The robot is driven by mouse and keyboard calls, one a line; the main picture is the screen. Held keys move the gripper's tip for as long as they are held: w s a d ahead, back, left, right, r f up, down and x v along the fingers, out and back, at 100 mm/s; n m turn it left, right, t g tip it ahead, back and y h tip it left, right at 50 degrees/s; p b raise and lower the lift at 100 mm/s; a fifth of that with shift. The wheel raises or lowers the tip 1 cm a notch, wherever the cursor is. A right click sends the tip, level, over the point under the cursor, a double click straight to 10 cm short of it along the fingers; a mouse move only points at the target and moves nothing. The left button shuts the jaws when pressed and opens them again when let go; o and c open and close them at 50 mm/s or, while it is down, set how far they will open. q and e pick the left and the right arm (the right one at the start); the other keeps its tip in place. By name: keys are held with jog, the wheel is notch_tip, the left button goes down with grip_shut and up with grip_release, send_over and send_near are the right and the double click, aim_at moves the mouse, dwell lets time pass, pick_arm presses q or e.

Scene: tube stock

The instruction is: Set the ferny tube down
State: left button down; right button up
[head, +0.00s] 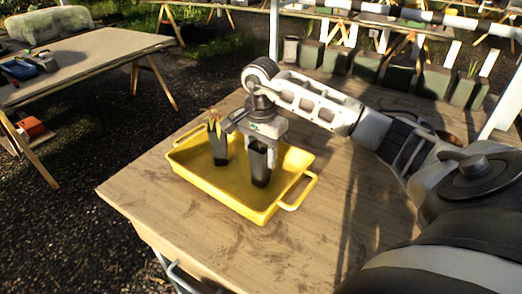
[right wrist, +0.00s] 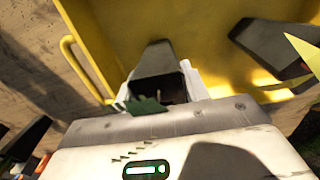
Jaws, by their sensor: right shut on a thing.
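My right gripper (head: 261,148) is shut on a dark, square tube (head: 260,173), which hangs upright inside the yellow tray (head: 289,205), right of its middle. I cannot tell whether its base touches the tray floor. In the right wrist view the held tube (right wrist: 158,62) shows its open mouth and a dark green, jagged leaf (right wrist: 146,105), so I take it for the ferny tube. The gripper hides most of its plant in the head view. A second dark tube (head: 218,152), with narrow pointed leaves, stands in the tray to the left, apart from the held one. My left gripper is out of view.
The tray sits on a wooden table (head: 150,190), with bare wood around it. Several grey-green pots (head: 367,66) stand in a row at the table's back right. Another table (head: 90,60) is at the far left, across dark gravel.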

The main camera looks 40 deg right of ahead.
jog(key=shift+f, duration=0.15)
jog(key=o, duration=1.1)
notch_tip(320, 180, up, 12)
jog(key=shift+r, duration=0.2)
